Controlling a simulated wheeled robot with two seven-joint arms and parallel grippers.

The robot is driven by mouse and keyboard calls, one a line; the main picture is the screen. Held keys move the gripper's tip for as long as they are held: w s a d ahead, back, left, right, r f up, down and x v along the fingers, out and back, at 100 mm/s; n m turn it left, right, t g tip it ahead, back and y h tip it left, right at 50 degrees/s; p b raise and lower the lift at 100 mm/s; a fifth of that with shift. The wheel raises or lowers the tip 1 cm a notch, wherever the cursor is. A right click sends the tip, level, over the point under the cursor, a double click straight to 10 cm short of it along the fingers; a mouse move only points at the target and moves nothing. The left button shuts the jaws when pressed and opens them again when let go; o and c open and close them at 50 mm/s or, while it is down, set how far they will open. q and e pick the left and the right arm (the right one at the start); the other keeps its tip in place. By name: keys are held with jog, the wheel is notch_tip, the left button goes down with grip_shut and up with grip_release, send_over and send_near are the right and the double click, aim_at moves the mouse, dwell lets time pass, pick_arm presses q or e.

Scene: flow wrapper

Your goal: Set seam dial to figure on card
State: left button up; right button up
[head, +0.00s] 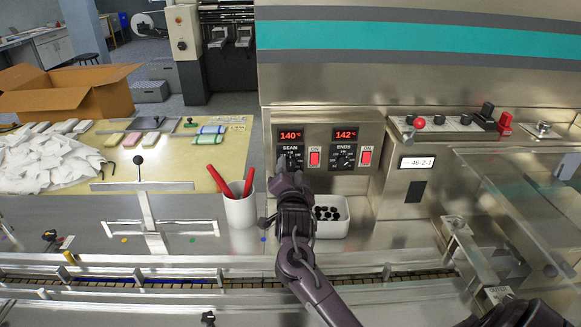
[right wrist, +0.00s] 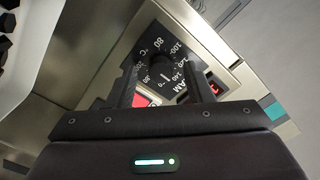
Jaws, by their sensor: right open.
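The seam dial (head: 291,160) is a black knob on the steel control panel, under a red display (head: 290,135) reading 140°C. My right gripper (head: 288,178) is in front of it and hides part of it. In the right wrist view, the dial (right wrist: 158,76) with its white-numbered scale lies between the spread fingers of my right gripper (right wrist: 165,88). The fingers are open; contact with the knob cannot be told. A white label (head: 416,162) reading about 46-2-1 is on the housing to the right. I cannot make out a card with a dial figure.
The ends dial (head: 343,160), its display (head: 345,134) reading 142°C, and red switches (head: 314,158) are close by. A clear guard (head: 520,200) is at right.

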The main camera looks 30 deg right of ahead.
jog(key=shift+w+d, duration=0.15)
jog(key=shift+w, duration=0.1)
jog(key=c, duration=1)
pick_arm(q)
jog(key=shift+w+d+r, duration=0.15)
jog(key=shift+w+d, duration=0.05)
jog(key=shift+w, duration=0.1)
